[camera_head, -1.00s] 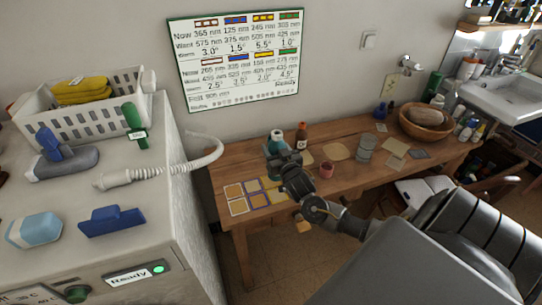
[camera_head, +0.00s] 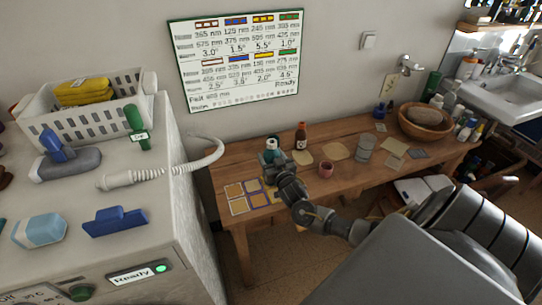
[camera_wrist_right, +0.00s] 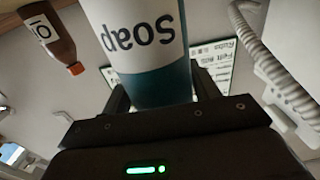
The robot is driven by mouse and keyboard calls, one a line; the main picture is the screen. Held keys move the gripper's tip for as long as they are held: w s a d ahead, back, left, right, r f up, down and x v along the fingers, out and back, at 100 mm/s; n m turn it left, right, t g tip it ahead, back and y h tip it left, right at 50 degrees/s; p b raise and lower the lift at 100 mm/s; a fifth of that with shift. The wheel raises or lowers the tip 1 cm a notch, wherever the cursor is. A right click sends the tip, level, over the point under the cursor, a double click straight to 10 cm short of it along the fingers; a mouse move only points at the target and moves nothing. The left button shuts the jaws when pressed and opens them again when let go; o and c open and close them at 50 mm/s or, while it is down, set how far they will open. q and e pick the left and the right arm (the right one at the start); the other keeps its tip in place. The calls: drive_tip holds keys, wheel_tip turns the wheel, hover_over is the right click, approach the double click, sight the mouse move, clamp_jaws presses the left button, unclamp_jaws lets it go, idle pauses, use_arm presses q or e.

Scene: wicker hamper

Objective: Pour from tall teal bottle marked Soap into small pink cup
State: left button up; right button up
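The tall teal Soap bottle (camera_head: 269,156) is held near the left end of the wooden table, roughly upright. Its white label and teal body fill the middle of the right wrist view (camera_wrist_right: 155,85), between the fingers. My right gripper (camera_head: 274,168) is shut on it. The gripper hides the bottle's base, so I cannot tell whether it touches the table. The small pink cup (camera_head: 326,169) stands on the table to the right of the gripper, apart from it. What is inside the cup is too small to tell. My left gripper is not in view.
A brown bottle (camera_head: 301,136) stands close behind and right of the Soap bottle; it also shows in the wrist view (camera_wrist_right: 48,35). A clear glass (camera_head: 364,152) and a wooden bowl (camera_head: 425,123) are further right. Flat cards (camera_head: 238,206) lie at the table's left end. A white hose (camera_head: 190,170) reaches toward the table.

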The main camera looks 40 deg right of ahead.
drive_tip(key=o, duration=0.3)
drive_tip(key=shift+f+b, duration=0.4)
drive_tip(key=shift+b, duration=0.15)
drive_tip(key=b+v, duration=0.1)
drive_tip(key=v, duration=0.9)
drive_tip(key=shift+s+a, duration=0.2)
drive_tip(key=shift+s, duration=0.1)
